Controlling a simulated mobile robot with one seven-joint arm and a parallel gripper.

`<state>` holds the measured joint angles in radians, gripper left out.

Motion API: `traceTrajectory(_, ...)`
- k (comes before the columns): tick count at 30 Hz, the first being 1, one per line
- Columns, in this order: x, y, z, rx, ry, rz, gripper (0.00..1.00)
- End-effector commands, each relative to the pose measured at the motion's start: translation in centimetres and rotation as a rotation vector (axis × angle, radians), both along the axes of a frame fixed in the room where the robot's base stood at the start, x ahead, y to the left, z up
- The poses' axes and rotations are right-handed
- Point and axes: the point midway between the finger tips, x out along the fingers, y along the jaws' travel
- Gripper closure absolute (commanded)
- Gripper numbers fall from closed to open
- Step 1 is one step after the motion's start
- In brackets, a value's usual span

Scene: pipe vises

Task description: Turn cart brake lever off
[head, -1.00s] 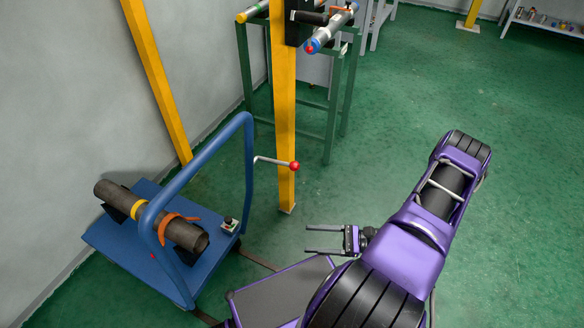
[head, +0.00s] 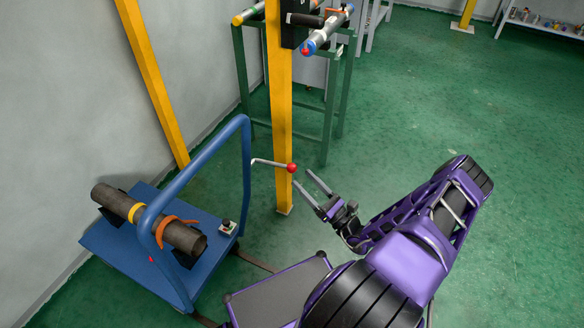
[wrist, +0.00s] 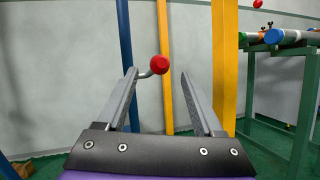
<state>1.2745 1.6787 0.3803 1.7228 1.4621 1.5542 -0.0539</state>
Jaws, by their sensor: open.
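The cart brake lever is a thin grey bent rod with a red ball knob (head: 291,168), on the upright of the blue cart's handle frame (head: 247,150). My gripper (head: 303,180) is open and empty, its fingers pointing up and left toward the knob, close to it in the head view. In the wrist view the knob (wrist: 159,64) shows between the two fingers (wrist: 158,88), nearer the left one and near the level of the tips. I cannot tell how far ahead of the fingertips it is.
A yellow post (head: 280,110) stands right behind the knob. A green stand (head: 330,110) with pipes is behind. Open green floor lies to the right.

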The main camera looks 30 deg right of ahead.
Motion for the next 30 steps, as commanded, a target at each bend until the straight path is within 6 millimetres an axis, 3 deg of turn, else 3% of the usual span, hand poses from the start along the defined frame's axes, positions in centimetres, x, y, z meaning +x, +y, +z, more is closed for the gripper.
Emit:
traceTrajectory(3, 2.1, 0.9, 0.9, -0.001, -0.001, 0.003, 0.31)
traceTrajectory(9, 4.4, 1.8, 1.9, -0.002, 0.0, 0.003, 0.31)
traceTrajectory(22, 5.3, 2.1, 2.3, -0.002, 0.0, 0.001, 0.31)
traceTrajectory(30, 5.3, 2.1, 2.3, -0.001, 0.001, 0.001, 0.8)
